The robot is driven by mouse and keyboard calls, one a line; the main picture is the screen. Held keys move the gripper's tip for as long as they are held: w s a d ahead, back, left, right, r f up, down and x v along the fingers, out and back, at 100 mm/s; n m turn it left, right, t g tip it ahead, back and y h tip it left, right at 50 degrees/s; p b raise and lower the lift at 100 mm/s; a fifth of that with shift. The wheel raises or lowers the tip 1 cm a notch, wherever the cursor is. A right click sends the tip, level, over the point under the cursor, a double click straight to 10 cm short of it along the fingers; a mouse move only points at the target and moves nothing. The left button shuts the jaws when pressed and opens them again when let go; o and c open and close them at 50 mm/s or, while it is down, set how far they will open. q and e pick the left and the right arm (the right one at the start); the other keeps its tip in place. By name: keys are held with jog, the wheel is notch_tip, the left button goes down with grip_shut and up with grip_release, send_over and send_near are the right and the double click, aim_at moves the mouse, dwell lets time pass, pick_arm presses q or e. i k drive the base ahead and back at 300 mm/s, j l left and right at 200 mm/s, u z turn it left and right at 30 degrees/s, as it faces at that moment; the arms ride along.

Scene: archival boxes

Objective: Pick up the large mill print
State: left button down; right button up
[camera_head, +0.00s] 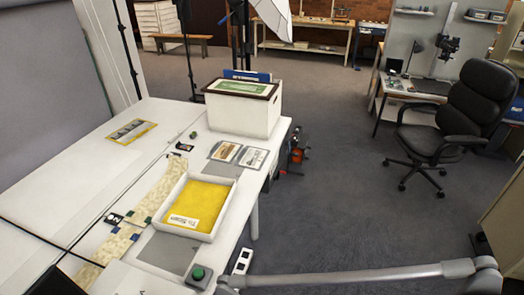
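I cannot tell for certain which item is the large mill print. A framed green picture (242,88) lies on top of a white box (243,117) at the table's far end. Two smaller prints, a brownish one (225,152) and a grey one (252,157), lie side by side in front of the box. A yellow-edged sheet with a row of small pictures (131,132) lies farther left on the table. A grey arm link of mine crosses the lower right. Neither gripper shows.
A white tray with a yellow bottom (203,201) and a label stands on the white table (85,190). A long beige strip (150,206) and a grey sheet (170,252) lie nearby. A green button box (199,277) sits at the front. Open carpet (330,190) lies right, with a black chair (470,110).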

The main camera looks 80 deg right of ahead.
aim_at(225, 152)
jog(key=z, duration=2.35)
jog(key=i+u, duration=0.1)
jog(key=u, duration=0.3)
jog(key=l+u, duration=0.15)
jog(key=u, duration=0.25)
jog(key=i+l+u, duration=0.15)
jog(key=u, duration=0.25)
jog(key=l+u, duration=0.1)
jog(key=u, duration=0.3)
jog(key=i+l+u, duration=0.1)
jog(key=l+u, duration=0.2)
jog(key=l, duration=0.2)
jog(key=l+u, duration=0.3)
jog(key=l, duration=0.25)
jog(key=l+u, duration=0.15)
jog(key=l, duration=1.8)
jog(key=k, duration=0.05)
